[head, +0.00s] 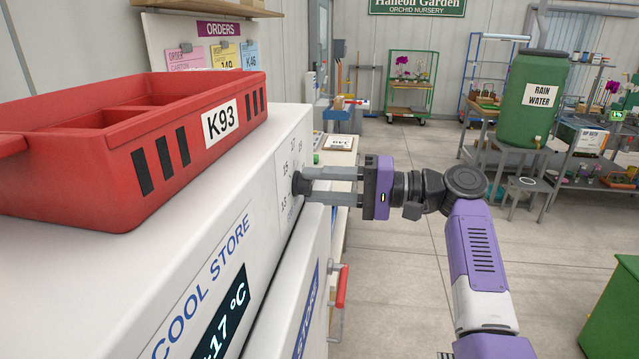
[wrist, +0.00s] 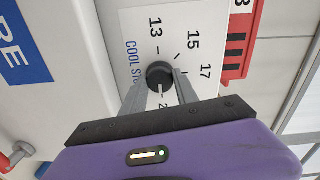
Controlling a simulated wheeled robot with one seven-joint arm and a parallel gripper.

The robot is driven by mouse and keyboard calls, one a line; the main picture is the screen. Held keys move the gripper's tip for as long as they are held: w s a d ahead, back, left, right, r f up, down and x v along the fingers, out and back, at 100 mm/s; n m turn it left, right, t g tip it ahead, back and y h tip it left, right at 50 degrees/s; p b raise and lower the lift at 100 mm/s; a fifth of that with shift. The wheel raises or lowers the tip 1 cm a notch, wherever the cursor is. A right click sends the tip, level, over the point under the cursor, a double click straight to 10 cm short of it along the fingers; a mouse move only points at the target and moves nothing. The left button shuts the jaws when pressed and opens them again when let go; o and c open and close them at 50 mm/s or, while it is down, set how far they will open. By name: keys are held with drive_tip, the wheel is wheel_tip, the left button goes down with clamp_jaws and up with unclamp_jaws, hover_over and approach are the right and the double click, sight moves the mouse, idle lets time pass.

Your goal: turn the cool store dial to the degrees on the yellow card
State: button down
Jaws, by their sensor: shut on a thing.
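The dial is a small black knob (head: 300,184) on the white front corner of the cool store (head: 222,193). My gripper (head: 303,185) has its fingers shut on either side of it. In the wrist view the fingertips (wrist: 161,88) grip the black dial (wrist: 159,71). The numbers 13, 15 and 17 are readable around it; another starting with 2 is partly hidden by a finger. A pale mark on the knob lies between the fingers. The cool store display (head: 222,322) shows 17 °C. A yellow card (head: 226,56) hangs under the orders sign; its text is partly hidden.
A red crate (head: 190,165) marked K93 sits on the cool store, close left of the dial. A red handle (head: 342,287) sticks out below. The floor to the right is clear up to a green bin (head: 612,312).

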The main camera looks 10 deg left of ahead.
drive_tip(key=shift+w, duration=0.1)
drive_tip(key=c, duration=0.9)
unclamp_jaws()
drive_tip(key=shift+c, duration=0.2)
drive_tip(key=d+b, duration=0.2)
drive_tip(key=d, duration=0.5)
drive_tip(key=shift+d, duration=0.4)
drive_tip(key=shift+r, duration=0.1)
